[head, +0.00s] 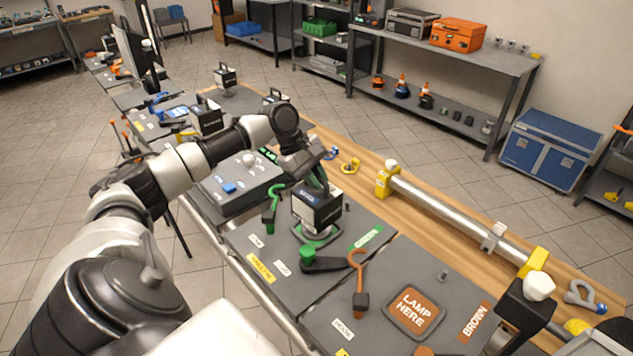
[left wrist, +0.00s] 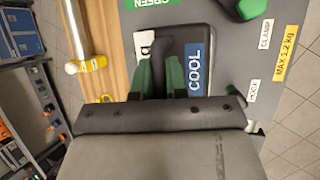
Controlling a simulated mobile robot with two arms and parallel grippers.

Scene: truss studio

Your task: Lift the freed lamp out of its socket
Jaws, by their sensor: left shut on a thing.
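The lamp (head: 314,212) is a dark box with a blue COOL label, which also shows in the left wrist view (left wrist: 198,68). It is upright at the green-rimmed socket (head: 312,238) on the grey station board. Whether its base is clear of the socket is hard to tell. My left gripper (head: 317,184) reaches down from above and is shut on the lamp's top; its green fingers (left wrist: 160,78) show in the left wrist view. A black and green clamp lever (head: 338,263) lies in front of the socket, swung to the right. My right gripper is not in view.
A brown LAMP HERE pad (head: 413,311) lies to the right on the board. A brown hook-shaped piece (head: 358,282) stands between, and a green hook (head: 271,207) stands left of the lamp. A metal truss tube (head: 450,212) in yellow holders runs along the wooden bench behind.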

